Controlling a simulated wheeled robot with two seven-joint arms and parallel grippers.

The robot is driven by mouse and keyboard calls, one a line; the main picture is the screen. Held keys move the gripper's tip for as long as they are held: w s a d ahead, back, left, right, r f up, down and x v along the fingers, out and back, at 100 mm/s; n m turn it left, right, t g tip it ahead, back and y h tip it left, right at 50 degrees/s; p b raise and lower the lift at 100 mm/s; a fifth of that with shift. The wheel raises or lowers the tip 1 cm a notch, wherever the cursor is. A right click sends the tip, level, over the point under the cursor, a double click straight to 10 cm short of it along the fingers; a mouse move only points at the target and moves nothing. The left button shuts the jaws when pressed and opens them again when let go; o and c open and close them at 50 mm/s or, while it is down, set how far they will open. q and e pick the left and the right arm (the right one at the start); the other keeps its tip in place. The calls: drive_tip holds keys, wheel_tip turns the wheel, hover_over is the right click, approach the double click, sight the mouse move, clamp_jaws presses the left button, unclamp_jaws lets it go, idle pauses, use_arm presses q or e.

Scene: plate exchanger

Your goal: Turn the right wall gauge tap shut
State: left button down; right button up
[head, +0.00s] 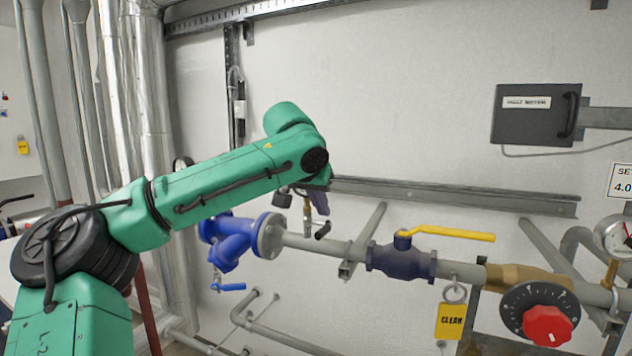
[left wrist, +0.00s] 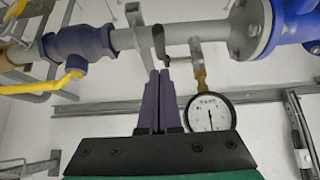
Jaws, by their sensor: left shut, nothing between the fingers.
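The gauge tap is a small fitting on the grey wall pipe with a black lever (head: 322,231); the lever (left wrist: 158,42) also shows in the left wrist view, just beyond my fingertips. A white round gauge (left wrist: 210,112) on a brass stem (left wrist: 198,70) sits beside the fingers there; in the head view my gripper and arm hide it. My left gripper (head: 321,203) is shut and empty, its purple fingers (left wrist: 164,73) together close to the lever. I cannot tell whether they touch it. My right gripper is in neither view.
A blue strainer (head: 232,240) is left of the tap. A dark valve with a yellow lever (head: 450,233), a yellow tag (head: 450,321) and a red knob (head: 548,325) are to the right. A metal rail (head: 450,194) runs behind on the wall.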

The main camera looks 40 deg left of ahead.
sight(320, 230)
use_arm(q)
drive_tip(key=shift+w+f, duration=0.1)
drive_tip(key=shift+f, duration=0.65)
drive_tip(key=shift+a+f, duration=0.1)
drive_tip(key=shift+f, duration=0.25)
drive_tip(key=shift+s, duration=0.65)
drive_tip(key=shift+w+f, duration=0.1)
drive_tip(key=shift+f, duration=0.1)
drive_tip(key=f+t+b, duration=0.1)
drive_tip(key=b, duration=0.3)
drive_tip(key=f+t+b, duration=0.1)
drive_tip(key=b, duration=0.3)
drive_tip(key=shift+s+f+t+y, duration=0.1)
drive_tip(key=shift+s+t+y, duration=0.2)
drive_tip(key=shift+y, duration=0.1)
drive_tip(key=shift+d+b, duration=0.2)
drive_tip(key=shift+b, duration=0.1)
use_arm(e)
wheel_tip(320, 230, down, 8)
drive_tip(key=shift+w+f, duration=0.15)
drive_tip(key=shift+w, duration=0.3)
